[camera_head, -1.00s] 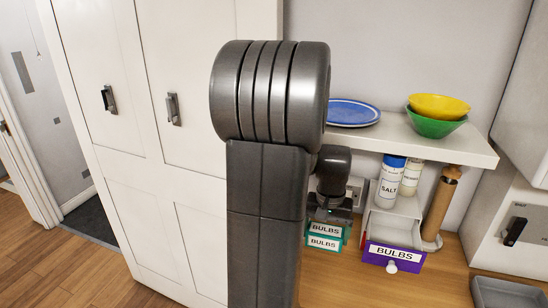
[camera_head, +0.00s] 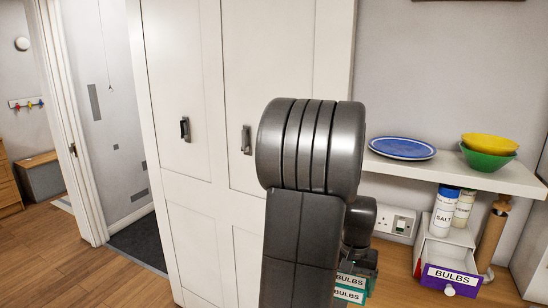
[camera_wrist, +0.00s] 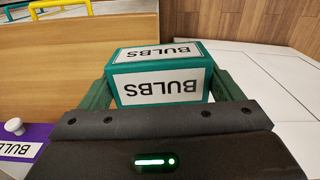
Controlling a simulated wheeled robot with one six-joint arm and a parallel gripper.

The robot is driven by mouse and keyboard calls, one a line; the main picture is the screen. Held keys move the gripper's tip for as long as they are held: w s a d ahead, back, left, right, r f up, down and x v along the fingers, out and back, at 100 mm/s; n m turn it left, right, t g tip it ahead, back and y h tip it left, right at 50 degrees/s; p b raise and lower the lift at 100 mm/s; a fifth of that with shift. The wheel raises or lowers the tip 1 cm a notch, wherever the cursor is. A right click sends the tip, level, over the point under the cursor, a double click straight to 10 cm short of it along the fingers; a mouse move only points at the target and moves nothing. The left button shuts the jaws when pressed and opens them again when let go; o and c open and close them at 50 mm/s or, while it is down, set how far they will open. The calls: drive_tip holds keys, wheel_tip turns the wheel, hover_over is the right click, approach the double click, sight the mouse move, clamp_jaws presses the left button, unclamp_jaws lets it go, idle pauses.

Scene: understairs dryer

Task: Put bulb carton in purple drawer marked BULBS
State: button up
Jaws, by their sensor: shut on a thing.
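The bulb carton (camera_wrist: 160,82) is a teal box with white BULBS labels, and it also shows low in the head view (camera_head: 350,288). My gripper (camera_wrist: 160,70) is shut on it, one green finger on each side. The purple drawer (camera_head: 450,281) has a white BULBS label and a round white knob, and stands right of the carton with a gap between them. Its pale inside shows behind the purple front, so it looks pulled out. In the wrist view the drawer front (camera_wrist: 20,150) is at the lower left, cut by the frame edge. My arm hides part of the gripper in the head view.
A salt container (camera_head: 444,212) and a similar jar (camera_head: 463,209) stand behind the drawer, beside a rolling pin (camera_head: 491,237). A shelf (camera_head: 450,173) above holds a blue plate (camera_head: 402,148) and yellow and green bowls (camera_head: 489,161). White cupboard doors (camera_head: 180,140) stand left.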

drive_tip(key=w+f, duration=0.1)
drive_tip(key=w+a+f, duration=0.1)
drive_tip(key=shift+w+a+f+n, duration=0.15)
drive_tip(key=shift+w+f+n, duration=0.05)
drive_tip(key=shift+w+n, duration=0.1)
drive_tip(key=w+a+f+n, duration=0.2)
drive_tip(key=w+a+f, duration=0.2)
drive_tip(key=a+f, duration=0.4)
drive_tip(key=w+a+f+n, duration=0.1)
drive_tip(key=w+a+f, duration=0.2)
drive_tip(key=a+f, duration=0.5)
drive_tip(key=shift+w+a+n, duration=0.4)
drive_tip(key=shift+a, duration=0.2)
drive_tip(key=shift+a+f, duration=0.1)
